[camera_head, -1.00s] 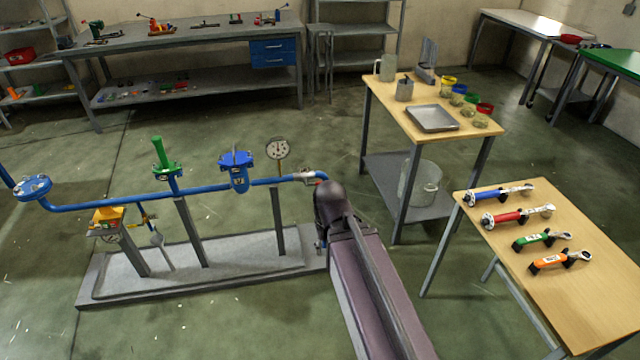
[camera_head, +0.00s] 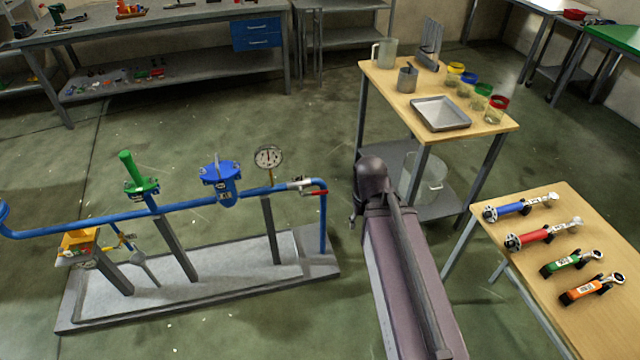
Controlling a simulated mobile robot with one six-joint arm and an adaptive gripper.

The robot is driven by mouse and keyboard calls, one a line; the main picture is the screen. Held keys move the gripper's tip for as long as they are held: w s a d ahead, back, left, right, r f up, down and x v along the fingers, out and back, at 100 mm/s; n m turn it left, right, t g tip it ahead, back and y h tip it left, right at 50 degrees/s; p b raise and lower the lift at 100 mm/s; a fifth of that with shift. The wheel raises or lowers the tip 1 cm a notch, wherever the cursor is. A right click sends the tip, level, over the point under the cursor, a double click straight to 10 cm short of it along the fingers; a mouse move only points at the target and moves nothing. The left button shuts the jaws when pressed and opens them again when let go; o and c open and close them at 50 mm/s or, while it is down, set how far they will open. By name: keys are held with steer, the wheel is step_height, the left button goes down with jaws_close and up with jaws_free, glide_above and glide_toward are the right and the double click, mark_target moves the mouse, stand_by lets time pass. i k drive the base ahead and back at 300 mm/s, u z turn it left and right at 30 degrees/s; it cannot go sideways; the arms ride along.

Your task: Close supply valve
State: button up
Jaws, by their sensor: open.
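A blue pipe (camera_head: 110,223) runs over a grey base plate. Near its right end is a small valve with a red lever (camera_head: 316,193), lying roughly along the pipe. A green-handled valve (camera_head: 138,178) stands on the pipe further left, its handle upright and tilted. Below the pipe at the left is a small yellow-handled fitting (camera_head: 122,240). No readable label tells which is the supply valve. My gripper (camera_head: 353,216) is right of the pipe's end, apart from it, and mostly hidden behind my arm. Only a small part shows; it is open and I see nothing held.
A gauge (camera_head: 268,158) and a blue-topped filter (camera_head: 222,178) stand on the pipe. A wooden table with tools (camera_head: 595,288) is at the right. A table with a metal tray (camera_head: 440,113) and jars stands behind my arm. Floor left of the rig is clear.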

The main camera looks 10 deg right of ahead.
mark_target(325, 191)
steer(key=i, duration=1.45)
steer(key=u, duration=0.3)
